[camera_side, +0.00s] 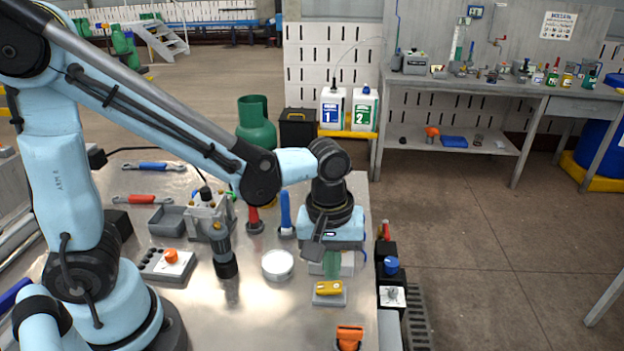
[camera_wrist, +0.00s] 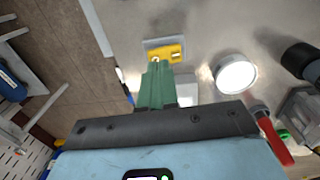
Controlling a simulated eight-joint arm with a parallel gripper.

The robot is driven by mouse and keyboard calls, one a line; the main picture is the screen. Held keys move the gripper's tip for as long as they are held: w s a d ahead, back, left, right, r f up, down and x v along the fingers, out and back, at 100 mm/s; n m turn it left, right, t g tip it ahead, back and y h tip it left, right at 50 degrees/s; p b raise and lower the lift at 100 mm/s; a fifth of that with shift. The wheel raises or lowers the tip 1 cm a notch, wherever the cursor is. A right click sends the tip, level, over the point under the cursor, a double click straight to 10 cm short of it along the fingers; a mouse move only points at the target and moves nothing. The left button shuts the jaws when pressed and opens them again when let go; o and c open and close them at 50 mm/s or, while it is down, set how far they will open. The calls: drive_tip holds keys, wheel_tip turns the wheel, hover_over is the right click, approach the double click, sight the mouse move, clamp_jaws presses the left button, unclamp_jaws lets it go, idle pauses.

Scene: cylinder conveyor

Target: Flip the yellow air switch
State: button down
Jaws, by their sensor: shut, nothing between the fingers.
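The yellow air switch (camera_side: 328,287) sits on a small grey base near the front right of the metal table. In the wrist view the yellow switch (camera_wrist: 166,52) lies just beyond my fingertips. My gripper (camera_side: 331,268) points down, just behind the switch in the side view. Its green fingers are shut with nothing between them; they also show in the wrist view (camera_wrist: 155,66). The fingertips appear close to the switch's near edge; I cannot tell whether they touch it.
A round white disc (camera_side: 278,264) lies left of the switch. An orange part (camera_side: 349,338) is in front of it. A dark box with a blue knob (camera_side: 391,265) stands at the table's right edge. A red-handled item (camera_side: 254,220) and a blue-handled item (camera_side: 286,215) stand behind.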

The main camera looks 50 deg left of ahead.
sight(325, 286)
wheel_tip(325, 286, up, 11)
drive_tip(key=shift+s+a+r, duration=0.15)
drive_tip(key=shift+s+a, duration=0.1)
drive_tip(key=shift+a, duration=0.05)
drive_tip(key=shift+a, duration=0.1)
idle(0.4)
